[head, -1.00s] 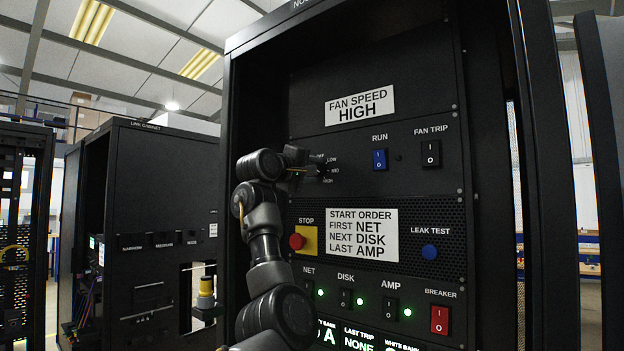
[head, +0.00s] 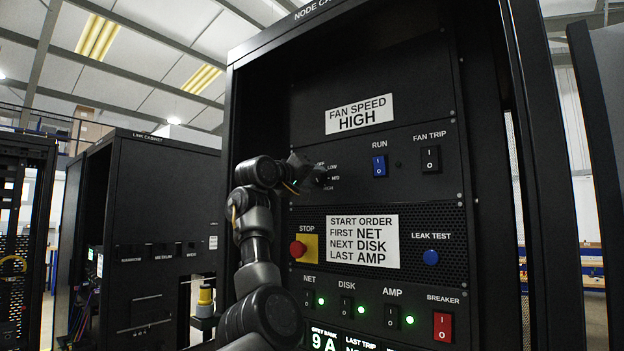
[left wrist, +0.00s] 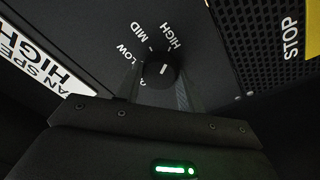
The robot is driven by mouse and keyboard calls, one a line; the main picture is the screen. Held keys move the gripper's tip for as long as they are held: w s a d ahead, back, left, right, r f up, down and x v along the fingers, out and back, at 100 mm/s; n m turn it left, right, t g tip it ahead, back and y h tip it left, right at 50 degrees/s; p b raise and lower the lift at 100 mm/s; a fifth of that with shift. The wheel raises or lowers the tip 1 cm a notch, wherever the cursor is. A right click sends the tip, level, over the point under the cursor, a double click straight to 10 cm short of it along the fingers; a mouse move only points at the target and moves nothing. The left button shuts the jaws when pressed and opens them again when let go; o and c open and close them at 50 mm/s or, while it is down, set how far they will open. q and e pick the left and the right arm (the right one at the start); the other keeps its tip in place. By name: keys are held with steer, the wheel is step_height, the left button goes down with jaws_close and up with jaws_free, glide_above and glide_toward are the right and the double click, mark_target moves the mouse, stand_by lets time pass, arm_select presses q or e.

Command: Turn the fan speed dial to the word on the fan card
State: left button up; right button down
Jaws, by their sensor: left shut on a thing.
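The fan speed dial (head: 321,181) is a small black knob on the upper panel. The fan card (head: 359,114) above reads FAN SPEED HIGH. My left gripper (head: 312,178) is shut on the dial. In the left wrist view the dial (left wrist: 162,71) sits between the fingers. My right gripper is out of view.
A blue RUN switch (head: 379,165) and a black FAN TRIP switch (head: 430,159) are right of the dial. Below are a red STOP button (head: 298,249) on yellow, the start order card (head: 350,242), a blue LEAK TEST button (head: 431,257) and a red BREAKER switch (head: 442,326).

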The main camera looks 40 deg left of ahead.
arm_select(q)
steer(key=shift+w+f, duration=0.15)
steer(key=shift+f, duration=0.1)
steer(key=o, duration=1)
steer(key=shift+r, duration=0.15)
steer(key=s+f+b, duration=0.1)
steer(key=s+b, duration=0.5)
steer(key=s, duration=0.5)
steer(key=shift+b, duration=0.35)
steer(key=shift+f, duration=0.1)
